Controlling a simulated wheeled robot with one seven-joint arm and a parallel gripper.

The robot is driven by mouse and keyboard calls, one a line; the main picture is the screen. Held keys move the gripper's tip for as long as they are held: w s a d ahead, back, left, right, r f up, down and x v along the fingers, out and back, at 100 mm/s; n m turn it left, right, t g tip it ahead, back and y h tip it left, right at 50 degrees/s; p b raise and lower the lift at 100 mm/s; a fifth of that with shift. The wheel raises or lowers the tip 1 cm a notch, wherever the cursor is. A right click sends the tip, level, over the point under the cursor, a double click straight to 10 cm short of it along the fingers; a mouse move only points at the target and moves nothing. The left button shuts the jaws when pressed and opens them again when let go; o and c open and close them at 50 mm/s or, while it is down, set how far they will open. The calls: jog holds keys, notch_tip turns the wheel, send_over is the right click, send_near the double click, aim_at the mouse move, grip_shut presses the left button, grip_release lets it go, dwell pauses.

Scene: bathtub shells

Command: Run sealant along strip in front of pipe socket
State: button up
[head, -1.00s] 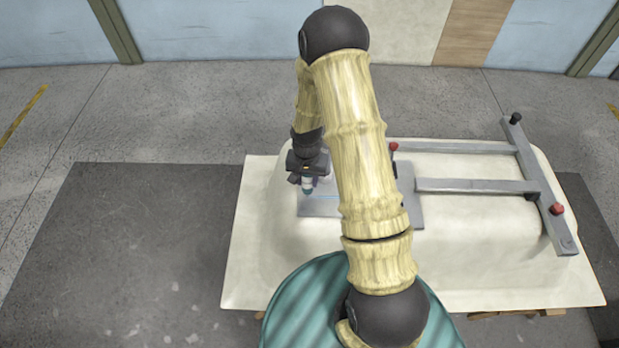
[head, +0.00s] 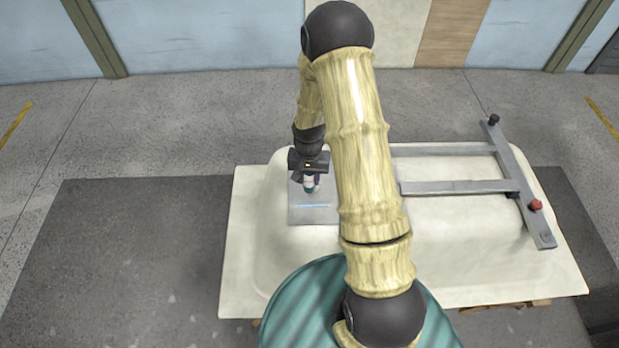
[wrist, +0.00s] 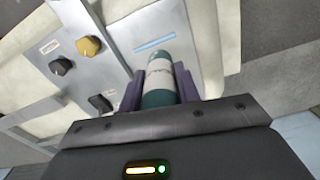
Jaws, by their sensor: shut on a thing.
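My gripper (head: 308,180) is shut on a teal and white sealant tube (head: 310,187), above a grey metal plate (head: 296,215) on the white shell. The wrist view also shows the tube (wrist: 159,80) between the two purple fingers (wrist: 158,90). A short pale-blue strip (head: 315,206) lies on the plate, on the near side of the tube in the head view. The strip (wrist: 154,44) lies beyond the tube in the wrist view. The tube's tip is hidden there, and I cannot tell whether it touches the plate. I cannot make out a pipe socket.
The upturned white tub shell (head: 460,245) carries a grey bar frame (head: 508,165) with a red knob (head: 535,205). Open floor (head: 130,250) lies left.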

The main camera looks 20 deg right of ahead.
jog(key=shift+a+r, duration=0.1)
jog(key=shift+r, duration=0.45)
jog(key=shift+s+a+r+p, duration=0.1)
jog(key=shift+a+r+p, duration=0.05)
jog(key=shift+r+p, duration=0.2)
jog(key=shift+d+f, duration=0.1)
jog(key=shift+d, duration=0.25)
jog(key=shift+s+a, duration=0.1)
jog(key=shift+a, duration=0.05)
